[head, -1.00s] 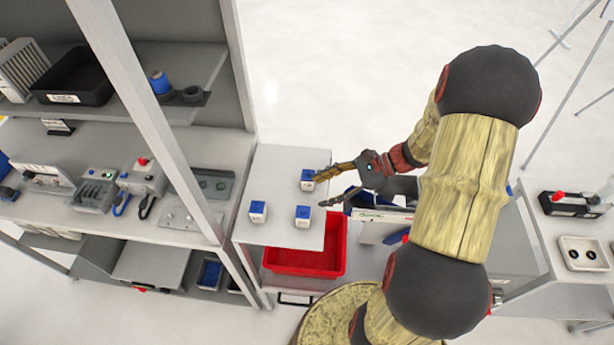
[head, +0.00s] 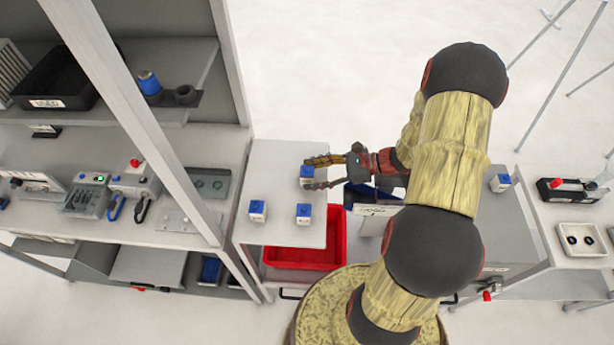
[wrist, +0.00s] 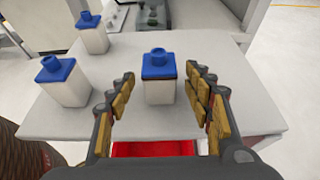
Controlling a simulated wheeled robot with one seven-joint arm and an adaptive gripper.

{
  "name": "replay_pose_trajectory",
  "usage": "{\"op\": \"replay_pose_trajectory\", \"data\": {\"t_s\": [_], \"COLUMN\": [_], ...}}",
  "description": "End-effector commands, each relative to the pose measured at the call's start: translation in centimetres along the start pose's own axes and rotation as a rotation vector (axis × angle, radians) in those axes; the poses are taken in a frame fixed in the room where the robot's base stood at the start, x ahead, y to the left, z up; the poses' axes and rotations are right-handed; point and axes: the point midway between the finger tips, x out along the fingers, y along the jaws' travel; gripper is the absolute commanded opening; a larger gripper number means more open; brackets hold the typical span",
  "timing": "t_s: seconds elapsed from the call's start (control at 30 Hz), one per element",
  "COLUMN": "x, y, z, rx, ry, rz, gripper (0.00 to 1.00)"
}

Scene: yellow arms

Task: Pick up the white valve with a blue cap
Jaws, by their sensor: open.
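Three white valves with blue caps stand upright on a small grey table (head: 270,160). One valve (head: 306,174) is at the table's right side, and my gripper (head: 312,173) is around it. In the wrist view this valve (wrist: 158,85) stands between the two open fingers (wrist: 158,95), with a gap showing on each side. A second valve (head: 257,211) stands near the front left, and it shows in the wrist view (wrist: 92,38). A third valve (head: 303,214) stands near the front edge, also in the wrist view (wrist: 64,85).
A red bin (head: 305,255) sits below the table. A shelf unit (head: 150,100) with devices and a black tray (head: 55,85) stands at left. Another white, blue-capped item (head: 500,182) is on a surface at right. The back of the small table is clear.

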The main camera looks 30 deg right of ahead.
Motion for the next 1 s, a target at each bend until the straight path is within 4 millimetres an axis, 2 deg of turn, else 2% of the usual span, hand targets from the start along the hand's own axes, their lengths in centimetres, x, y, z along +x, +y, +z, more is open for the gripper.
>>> {"op": "replay_pose_trajectory", "data": {"t_s": [0.03, 0.17, 0.43, 1.0], "x": [0.9, 2.0, 2.1, 2.1], "y": [0.1, 0.1, 0.0, 0.0], "z": [-0.1, 0.0, 0.0, 0.0], "rx": [-0.001, -0.001, -0.001, -0.001], "ry": [-0.001, 0.000, 0.000, 0.000], "rz": [0.004, 0.002, 0.000, 0.000], "gripper": [0.52, 0.52, 0.52, 0.19]}}
